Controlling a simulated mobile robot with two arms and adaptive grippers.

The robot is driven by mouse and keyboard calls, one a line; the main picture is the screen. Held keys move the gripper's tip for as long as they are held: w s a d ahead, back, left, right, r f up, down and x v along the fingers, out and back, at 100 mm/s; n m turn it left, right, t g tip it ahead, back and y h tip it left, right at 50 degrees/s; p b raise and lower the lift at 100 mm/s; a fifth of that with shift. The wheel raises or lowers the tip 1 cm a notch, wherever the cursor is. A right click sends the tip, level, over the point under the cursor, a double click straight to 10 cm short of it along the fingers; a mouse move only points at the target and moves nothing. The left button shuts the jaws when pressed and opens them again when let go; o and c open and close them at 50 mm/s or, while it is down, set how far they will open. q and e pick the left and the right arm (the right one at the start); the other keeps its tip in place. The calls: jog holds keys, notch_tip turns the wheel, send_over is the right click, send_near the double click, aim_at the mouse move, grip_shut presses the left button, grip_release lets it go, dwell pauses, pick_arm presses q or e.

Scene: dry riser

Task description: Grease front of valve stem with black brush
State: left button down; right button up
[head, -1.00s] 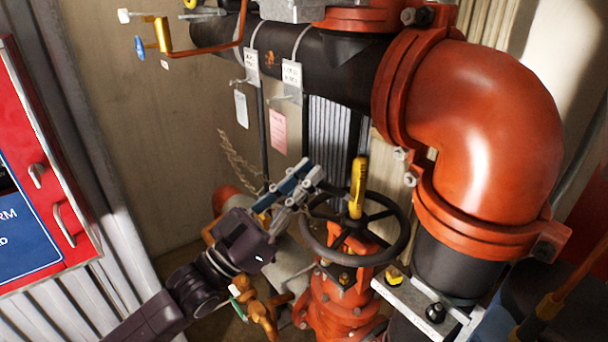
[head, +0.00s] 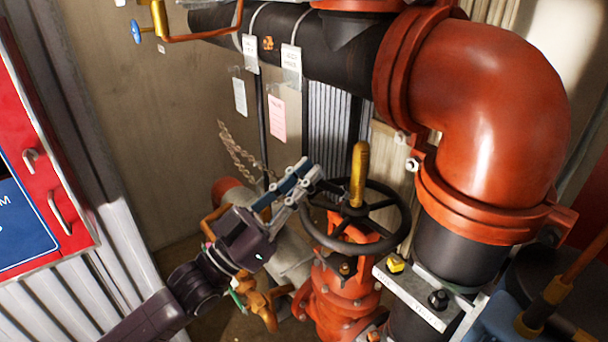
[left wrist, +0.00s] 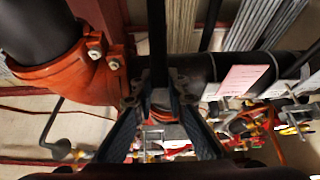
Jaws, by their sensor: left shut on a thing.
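The valve stem (head: 358,175) stands upright, gold-yellow, out of the hub of the black handwheel (head: 402,228) on the red valve (head: 345,285). My left gripper (head: 312,174) is at the left rim of the handwheel, left of the stem, with a gap between its fingertips and the stem. It is shut on the black brush (left wrist: 158,60), which shows as a dark bar between the fingertips in the left wrist view. In the head view the brush is hard to tell from the dark handwheel. The stem cannot be made out in the left wrist view. My right gripper is not in view.
A large red elbow pipe (head: 490,110) rises right of the handwheel. A black pipe (head: 340,65) with hanging tags crosses above. A metal bracket (head: 425,298) sits low right. A red cabinet (head: 45,180) stands left. Free room lies between cabinet and gripper.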

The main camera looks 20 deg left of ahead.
pick_arm(q)
jog(key=shift+r, duration=0.15)
jog(key=shift+r+p, duration=1.2)
jog(key=shift+r, duration=0.1)
jog(key=shift+r+p, duration=1.2)
jog(key=shift+r, duration=0.15)
jog(key=shift+r+p, duration=1.2)
jog(key=shift+r, duration=0.15)
